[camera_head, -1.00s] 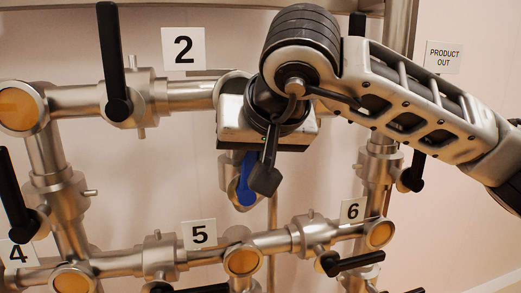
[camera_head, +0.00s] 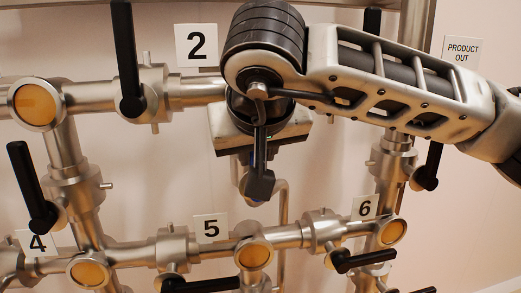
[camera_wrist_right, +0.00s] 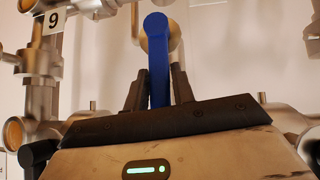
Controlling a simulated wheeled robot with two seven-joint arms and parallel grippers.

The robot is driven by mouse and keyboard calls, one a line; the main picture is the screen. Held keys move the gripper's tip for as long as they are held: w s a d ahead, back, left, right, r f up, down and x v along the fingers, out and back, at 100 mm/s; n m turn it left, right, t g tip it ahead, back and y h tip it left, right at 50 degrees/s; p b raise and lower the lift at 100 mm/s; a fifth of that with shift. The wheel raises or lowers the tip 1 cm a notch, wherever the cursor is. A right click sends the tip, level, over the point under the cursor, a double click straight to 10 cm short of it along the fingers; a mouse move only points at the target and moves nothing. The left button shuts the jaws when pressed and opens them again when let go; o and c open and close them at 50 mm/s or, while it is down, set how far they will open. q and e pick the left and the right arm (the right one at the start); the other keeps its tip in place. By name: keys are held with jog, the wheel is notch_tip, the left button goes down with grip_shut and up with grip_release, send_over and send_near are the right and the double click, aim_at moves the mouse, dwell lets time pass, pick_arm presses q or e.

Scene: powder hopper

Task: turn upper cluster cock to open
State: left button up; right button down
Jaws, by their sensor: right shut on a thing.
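The cock with the blue handle (camera_wrist_right: 158,62) shows in the wrist view. Its handle stands upright there, its rounded top in front of a round metal fitting (camera_wrist_right: 163,35). The two dark fingers of my right gripper (camera_wrist_right: 157,88) stand on either side of the handle, shut on it. In the head view my right gripper (camera_head: 260,135) is in front of the pipework, below and right of the "2" plate. My left gripper is not in view.
Black-handled valves sit around: one beside the "2" plate (camera_head: 197,45), one above the "4" plate (camera_head: 37,243), others near the "5" plate (camera_head: 210,228) and the "6" plate (camera_head: 365,208). A "PRODUCT OUT" sign (camera_head: 462,52) is at right. Pale wall shows between pipes.

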jog(key=c, duration=1.6)
grip_release()
jog(key=shift+s+a, duration=0.15)
jog(key=shift+a, duration=0.2)
jog(key=o, duration=0.3)
jog(key=shift+a, duration=0.15)
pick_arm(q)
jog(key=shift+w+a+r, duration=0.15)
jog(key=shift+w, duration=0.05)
pick_arm(e)
jog(key=shift+s+r, duration=0.2)
jog(key=shift+r, duration=0.1)
pick_arm(q)
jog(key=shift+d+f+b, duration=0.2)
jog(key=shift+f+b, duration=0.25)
jog(key=shift+b, duration=0.5)
pick_arm(e)
jog(key=v, duration=1.5)
jog(key=shift+s, duration=0.15)
